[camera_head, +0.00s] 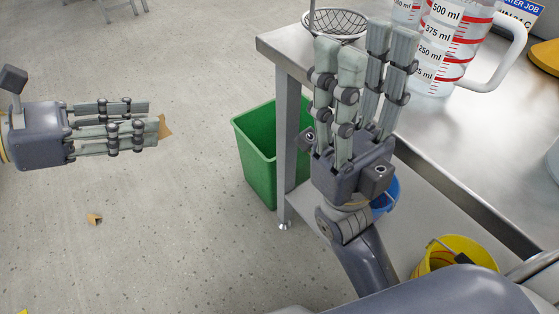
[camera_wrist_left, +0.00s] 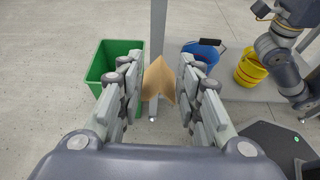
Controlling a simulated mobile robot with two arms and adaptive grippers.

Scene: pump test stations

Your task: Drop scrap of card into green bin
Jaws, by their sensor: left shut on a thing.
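A brown scrap of card (camera_head: 165,127) sticks out past the fingertips of my left gripper (camera_head: 155,131). In the left wrist view the scrap (camera_wrist_left: 158,80) sits between the fingers of my left gripper (camera_wrist_left: 160,88), which is shut on it. The scrap is held in the air over the floor. The green bin (camera_head: 256,145) stands on the floor to the right of my left gripper, beside a table leg. In the left wrist view the bin (camera_wrist_left: 112,64) is left of the scrap. My right gripper (camera_head: 364,48) is open and empty, fingers up, in front of the table edge.
Another small brown scrap (camera_head: 95,218) lies on the floor below my left gripper. The metal table (camera_head: 460,160) carries a measuring jug (camera_head: 445,50) and a wire basket (camera_head: 335,22). A blue bucket (camera_head: 386,197) and a yellow bucket (camera_head: 455,250) stand beneath. Floor left of the bin is mostly clear.

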